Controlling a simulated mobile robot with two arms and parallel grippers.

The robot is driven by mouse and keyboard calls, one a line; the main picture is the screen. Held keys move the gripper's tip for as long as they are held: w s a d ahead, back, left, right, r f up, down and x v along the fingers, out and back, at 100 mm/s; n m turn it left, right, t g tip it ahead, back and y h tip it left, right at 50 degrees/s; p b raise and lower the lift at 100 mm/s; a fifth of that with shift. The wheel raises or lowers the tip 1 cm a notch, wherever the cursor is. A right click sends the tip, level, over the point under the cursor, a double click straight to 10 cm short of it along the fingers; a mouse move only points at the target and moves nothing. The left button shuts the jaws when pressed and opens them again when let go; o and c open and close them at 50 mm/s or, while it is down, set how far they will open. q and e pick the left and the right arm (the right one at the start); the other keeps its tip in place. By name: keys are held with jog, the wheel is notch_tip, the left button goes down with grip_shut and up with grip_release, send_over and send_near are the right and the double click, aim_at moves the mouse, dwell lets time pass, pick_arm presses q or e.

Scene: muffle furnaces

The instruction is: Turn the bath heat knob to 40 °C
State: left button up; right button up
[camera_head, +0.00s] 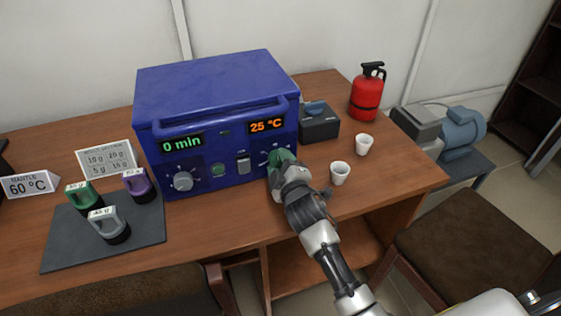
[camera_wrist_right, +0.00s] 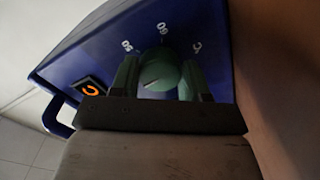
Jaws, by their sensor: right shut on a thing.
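The blue furnace box (camera_head: 215,105) stands on the wooden table. Its right display (camera_head: 267,125) reads 25 °C in orange. My right gripper (camera_head: 281,161) is at the knob below that display and covers it in the head view. In the right wrist view the round heat knob (camera_wrist_right: 160,75) sits between the green fingers of my right gripper (camera_wrist_right: 157,82), which are shut on it. A light pointer line shows on the knob, with scale numbers around it, one of them 60. The exact setting is hard to read. My left gripper is not in view.
The left display (camera_head: 182,142) reads 0 min, above a grey knob (camera_head: 183,181). A green button (camera_head: 218,170) and a switch (camera_head: 243,162) lie between the knobs. White cups (camera_head: 340,174) stand right of my arm. Weights sit on a dark mat (camera_head: 65,255) at left.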

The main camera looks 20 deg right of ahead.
jog(key=shift+f, duration=0.1)
dwell(0.4)
jog(key=o, duration=0.9)
jog(key=shift+s, duration=0.1)
jog(key=s, duration=1)
jog(key=shift+s+d, duration=0.2)
jog(key=shift+s, duration=0.15)
